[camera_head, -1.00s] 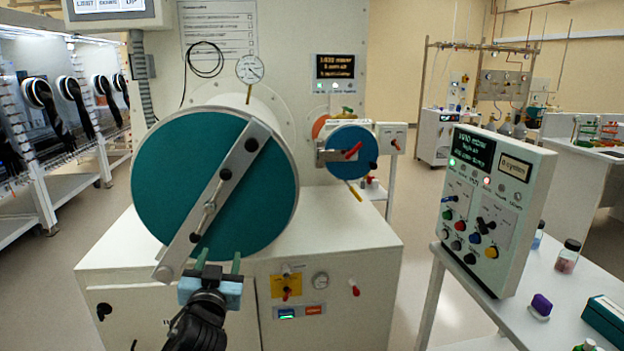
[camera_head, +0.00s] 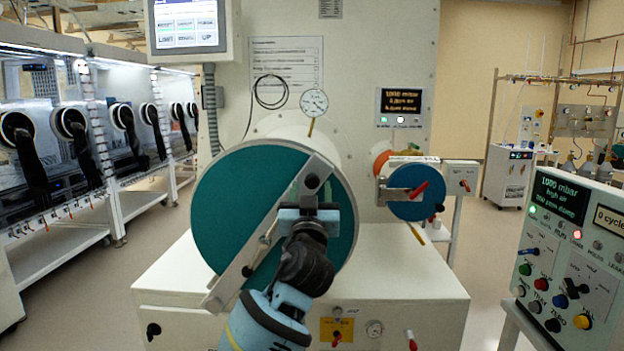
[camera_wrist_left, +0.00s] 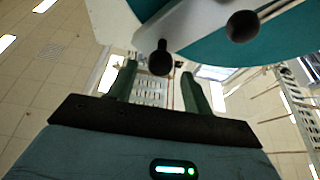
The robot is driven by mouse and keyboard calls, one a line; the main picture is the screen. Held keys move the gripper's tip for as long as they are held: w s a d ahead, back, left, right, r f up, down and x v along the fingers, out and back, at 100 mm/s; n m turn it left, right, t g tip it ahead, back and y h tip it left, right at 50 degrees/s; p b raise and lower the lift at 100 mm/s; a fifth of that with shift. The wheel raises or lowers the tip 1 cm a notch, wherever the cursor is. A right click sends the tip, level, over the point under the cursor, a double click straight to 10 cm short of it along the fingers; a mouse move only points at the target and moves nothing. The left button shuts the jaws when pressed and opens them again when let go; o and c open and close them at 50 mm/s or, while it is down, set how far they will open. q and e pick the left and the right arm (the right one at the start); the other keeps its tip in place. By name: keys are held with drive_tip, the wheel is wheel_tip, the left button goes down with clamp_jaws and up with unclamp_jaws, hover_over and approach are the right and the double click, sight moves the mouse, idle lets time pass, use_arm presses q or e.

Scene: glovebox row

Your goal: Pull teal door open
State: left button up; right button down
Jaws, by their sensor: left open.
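The large round teal door (camera_head: 235,190) covers the front of a pale cylindrical chamber and looks shut. A grey bar (camera_head: 235,280) crosses it diagonally. My left gripper (camera_head: 308,198) is in front of the door, right of its middle, and hides part of the bar. In the left wrist view the gripper (camera_wrist_left: 161,82) is open, its two green fingers apart. A black knob (camera_wrist_left: 160,62) shows between and just beyond the fingertips; I cannot tell whether they touch it. The teal door (camera_wrist_left: 210,40) fills the upper right there. My right gripper is not in view.
A smaller blue-teal round door (camera_head: 415,205) with a red handle is to the right. A pressure gauge (camera_head: 314,102) stands above the chamber. A control panel (camera_head: 565,260) is at the right, and gloveboxes (camera_head: 75,150) line the left. Floor is clear at left.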

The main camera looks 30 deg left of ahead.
sight(312, 183)
use_arm(q)
drive_tip(key=shift+x, duration=2.05)
clamp_jaws()
